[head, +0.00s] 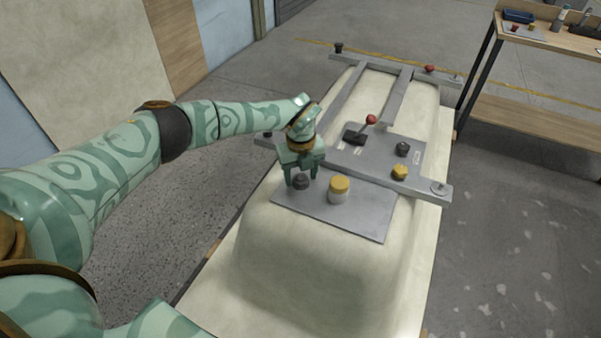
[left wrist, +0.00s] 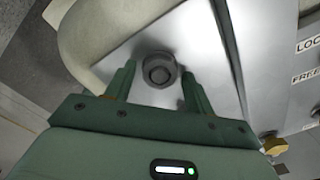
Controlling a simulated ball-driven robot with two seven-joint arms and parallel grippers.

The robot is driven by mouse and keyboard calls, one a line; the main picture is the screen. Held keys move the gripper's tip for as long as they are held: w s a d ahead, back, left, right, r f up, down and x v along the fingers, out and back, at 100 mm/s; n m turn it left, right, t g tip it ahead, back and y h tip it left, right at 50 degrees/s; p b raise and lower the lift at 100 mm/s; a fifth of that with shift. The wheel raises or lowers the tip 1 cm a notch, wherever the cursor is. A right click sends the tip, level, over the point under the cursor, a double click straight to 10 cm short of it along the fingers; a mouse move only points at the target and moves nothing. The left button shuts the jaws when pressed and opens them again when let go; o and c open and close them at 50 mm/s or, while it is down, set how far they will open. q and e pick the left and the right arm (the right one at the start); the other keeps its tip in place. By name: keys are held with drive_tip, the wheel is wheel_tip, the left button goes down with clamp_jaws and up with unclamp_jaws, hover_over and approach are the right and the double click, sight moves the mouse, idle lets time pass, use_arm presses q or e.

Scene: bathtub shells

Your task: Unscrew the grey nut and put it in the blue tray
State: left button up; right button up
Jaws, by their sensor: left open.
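The dark grey nut (head: 301,183) sits on a grey metal plate (head: 365,222) on top of the pale tub shell. In the left wrist view, the round nut (left wrist: 158,69) shows from above with a ring-shaped top. My left gripper (head: 302,178) is open, pointing down at the nut. In the left wrist view the left gripper's fingertips (left wrist: 158,72) stand apart on either side of the nut, with gaps visible. A blue tray (head: 518,16) is on the wooden bench at the back right. My right gripper is not in view.
A yellow-lidded jar (head: 339,189) stands just right of the nut. Behind are a yellow nut (head: 400,172), a dark knob (head: 403,149) and a red-balled lever (head: 371,120). Grey frame bars (head: 397,96) cross the shell. Open floor separates shell and wooden bench (head: 540,105).

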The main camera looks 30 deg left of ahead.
use_arm(q)
drive_tip(key=c, duration=1)
drive_tip(key=shift+o, duration=0.2)
drive_tip(key=shift+r+n+p, duration=0.15)
drive_tip(key=shift+n+p, duration=0.35)
drive_tip(key=shift+n, duration=0.2)
drive_tip(key=shift+n+p, duration=0.6)
drive_tip(key=shift+n, duration=0.5)
drive_tip(key=n+p, duration=0.3)
drive_tip(key=n, duration=0.2)
drive_tip(key=shift+n, duration=0.4)
drive_tip(key=n+p, duration=0.1)
drive_tip(key=n, duration=0.1)
drive_tip(key=shift+n, duration=0.9)
drive_tip(key=o, duration=1.1)
drive_tip(key=shift+c, duration=0.7)
